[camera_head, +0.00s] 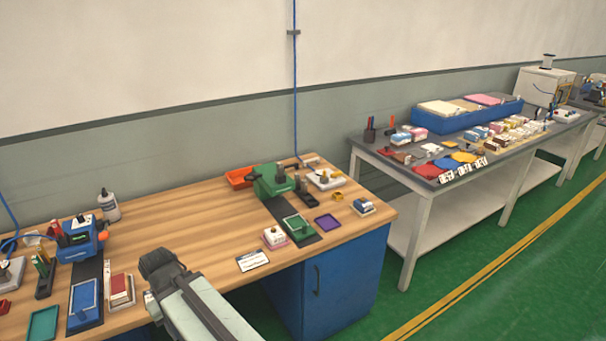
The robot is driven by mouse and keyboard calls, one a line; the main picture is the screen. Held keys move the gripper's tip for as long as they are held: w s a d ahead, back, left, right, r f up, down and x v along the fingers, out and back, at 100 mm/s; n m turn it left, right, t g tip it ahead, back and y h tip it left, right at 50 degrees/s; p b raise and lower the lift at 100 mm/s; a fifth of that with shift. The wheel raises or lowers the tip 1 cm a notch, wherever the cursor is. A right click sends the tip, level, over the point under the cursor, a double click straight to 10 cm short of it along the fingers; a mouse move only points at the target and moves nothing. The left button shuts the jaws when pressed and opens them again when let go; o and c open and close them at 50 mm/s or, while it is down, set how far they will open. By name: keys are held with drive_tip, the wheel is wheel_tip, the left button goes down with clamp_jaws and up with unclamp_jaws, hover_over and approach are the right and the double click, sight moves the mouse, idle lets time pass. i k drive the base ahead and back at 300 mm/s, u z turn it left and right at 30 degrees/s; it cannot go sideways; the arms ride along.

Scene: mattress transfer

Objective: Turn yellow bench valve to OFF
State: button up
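No part in view can be clearly made out as a valve with a handle. A small yellow ring-like piece (337,196) lies on the wooden bench (185,236), right of the green device (272,181); it is too small to tell whether it is the yellow valve or how it is turned. A blue hose (295,90) comes down the wall to a pale fitting (324,180) behind that piece. The dark end of my arm, with my gripper (160,265), is over the bench's front edge, well left of the yellow piece. Its fingers cannot be made out.
Near the green device are a purple tray (327,222), a white-and-pink block (275,238) and an orange bin (239,178). A blue device (80,240) and a bottle (109,206) stand left. A grey table (405,176) with goods stands right, beyond a gap. The bench's middle is clear.

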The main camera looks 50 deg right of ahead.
sight(338, 173)
drive_tip(key=u, duration=1.5)
drive_tip(key=k, duration=1.4)
drive_tip(key=z, duration=2.55)
drive_tip(key=i, duration=1.05)
